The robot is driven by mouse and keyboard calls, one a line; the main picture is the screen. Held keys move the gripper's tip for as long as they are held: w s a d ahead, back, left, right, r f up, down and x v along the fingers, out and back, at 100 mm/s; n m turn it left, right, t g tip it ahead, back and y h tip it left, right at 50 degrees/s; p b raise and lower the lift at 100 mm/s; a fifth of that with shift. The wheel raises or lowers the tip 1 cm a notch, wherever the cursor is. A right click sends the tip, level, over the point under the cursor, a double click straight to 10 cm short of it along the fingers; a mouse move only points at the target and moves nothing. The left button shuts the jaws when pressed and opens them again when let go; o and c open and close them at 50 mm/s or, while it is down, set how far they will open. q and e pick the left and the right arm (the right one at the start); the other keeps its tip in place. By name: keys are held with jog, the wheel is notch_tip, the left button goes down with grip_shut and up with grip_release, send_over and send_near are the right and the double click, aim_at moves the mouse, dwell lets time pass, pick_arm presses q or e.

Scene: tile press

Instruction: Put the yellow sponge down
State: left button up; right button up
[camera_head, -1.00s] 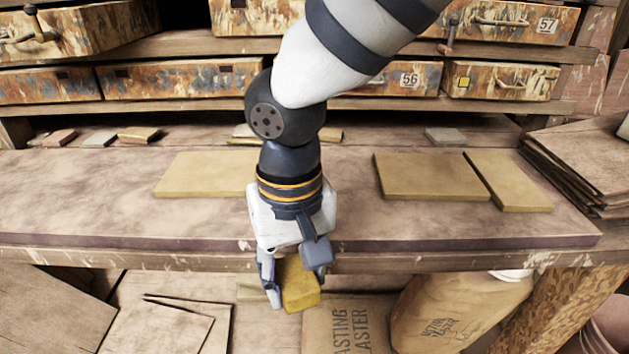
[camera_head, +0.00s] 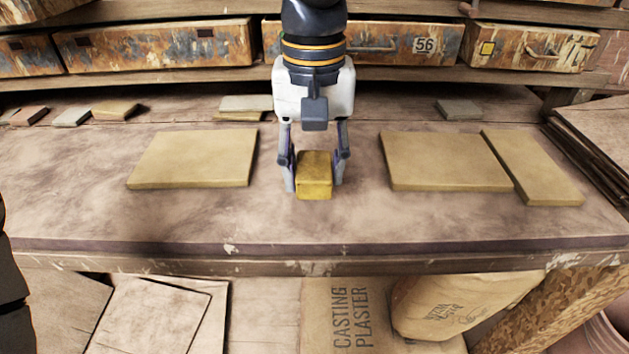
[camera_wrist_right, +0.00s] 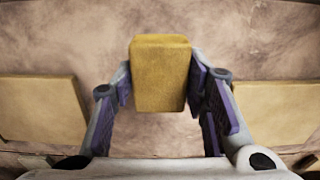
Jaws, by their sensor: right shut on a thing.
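The yellow sponge (camera_head: 314,178) is a small block between the fingers of my right gripper (camera_head: 314,186), over the bare middle of the workbench. In the right wrist view the sponge (camera_wrist_right: 160,75) sits between the two purple-padded fingertips of the gripper (camera_wrist_right: 160,90), which is shut on it. Whether the sponge's underside touches the bench top is hard to tell. My left gripper is not in view; only a dark part shows at the left edge.
The workbench (camera_head: 200,222) has a tan slab (camera_head: 195,158) left of the gripper and two more slabs (camera_head: 445,160) to the right. Small tiles (camera_head: 115,110) lie along the back under the drawers (camera_head: 160,45). The bench front is clear. A plaster sack (camera_head: 345,315) stands below.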

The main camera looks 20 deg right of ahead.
aim_at(314, 185)
jog(key=shift+w+f, duration=0.25)
jog(key=shift+f, duration=0.1)
jog(key=f, duration=0.3)
jog(key=shift+w+d+f, duration=0.1)
jog(key=shift+w+f, duration=0.15)
jog(key=shift+f, duration=0.15)
jog(key=shift+r, duration=0.1)
jog(key=o, duration=0.9)
jog(key=shift+o, duration=0.2)
notch_tip(314, 185, up, 12)
jog(key=shift+r, duration=0.1)
